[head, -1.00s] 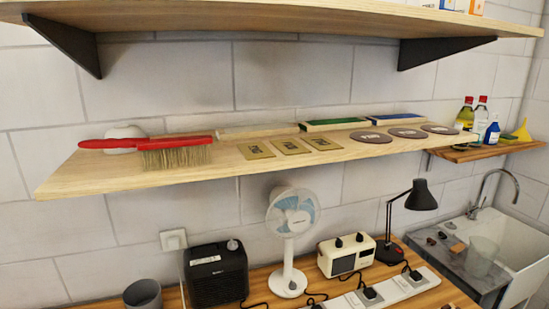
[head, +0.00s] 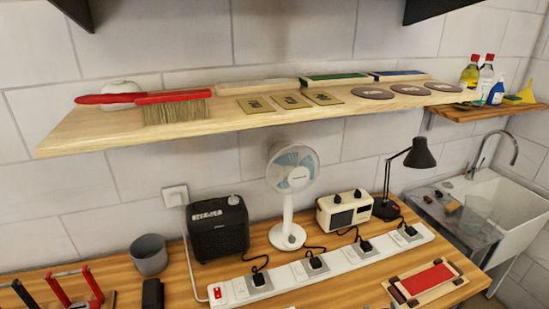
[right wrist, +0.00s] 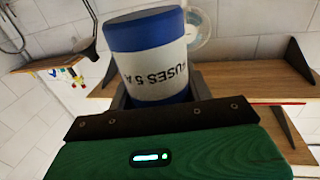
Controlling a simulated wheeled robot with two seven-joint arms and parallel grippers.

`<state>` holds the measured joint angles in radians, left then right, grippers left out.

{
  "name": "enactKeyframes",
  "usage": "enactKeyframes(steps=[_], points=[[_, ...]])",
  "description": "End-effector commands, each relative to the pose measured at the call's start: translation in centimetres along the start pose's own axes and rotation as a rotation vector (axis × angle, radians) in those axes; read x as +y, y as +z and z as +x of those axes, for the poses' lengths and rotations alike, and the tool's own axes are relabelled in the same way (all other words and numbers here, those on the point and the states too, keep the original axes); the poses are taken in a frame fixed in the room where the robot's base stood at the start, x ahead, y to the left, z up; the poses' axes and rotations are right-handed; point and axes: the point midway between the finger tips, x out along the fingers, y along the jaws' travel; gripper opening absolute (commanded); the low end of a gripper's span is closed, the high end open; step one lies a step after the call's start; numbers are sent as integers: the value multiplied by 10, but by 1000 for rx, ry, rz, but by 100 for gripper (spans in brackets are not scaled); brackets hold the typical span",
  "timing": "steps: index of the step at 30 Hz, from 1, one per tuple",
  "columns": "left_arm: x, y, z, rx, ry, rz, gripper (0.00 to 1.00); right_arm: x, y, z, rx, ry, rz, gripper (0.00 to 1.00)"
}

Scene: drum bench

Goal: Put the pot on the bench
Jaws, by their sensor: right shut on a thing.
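The pot (right wrist: 152,60) is a cylinder with blue ends and a white band lettered "FUSES 5 A", upside down in the right wrist view. My right gripper (right wrist: 158,88) is shut on it, with dark fingers at its sides. The pot is clear of any surface in that view. I cannot make out this pot or the right gripper in the head view. The wooden bench (head: 180,287) runs along the bottom of the head view. My left gripper is not in view.
A grey cup (head: 148,254), black heater (head: 218,230), fan (head: 288,205), cream radio (head: 345,210), lamp (head: 388,205) and long power strip (head: 300,270) crowd the bench. The shelf (head: 100,140) overhangs.

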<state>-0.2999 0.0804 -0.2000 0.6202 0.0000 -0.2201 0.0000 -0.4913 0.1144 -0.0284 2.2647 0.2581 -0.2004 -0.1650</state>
Motion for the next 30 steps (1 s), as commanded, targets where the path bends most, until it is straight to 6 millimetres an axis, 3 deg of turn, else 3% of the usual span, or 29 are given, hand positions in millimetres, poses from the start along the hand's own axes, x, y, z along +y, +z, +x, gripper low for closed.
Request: enactKeyframes(steps=[10, 12, 21, 30], points=[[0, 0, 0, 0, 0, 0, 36, -24, -7, 7, 2, 133, 7, 26], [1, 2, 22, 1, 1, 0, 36, -24, 16, 7, 1, 133, -1, 26], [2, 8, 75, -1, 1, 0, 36, -24, 69, 7, 2, 131, -1, 26], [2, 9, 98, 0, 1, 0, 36, -24, 91, 7, 2, 130, -1, 26]])
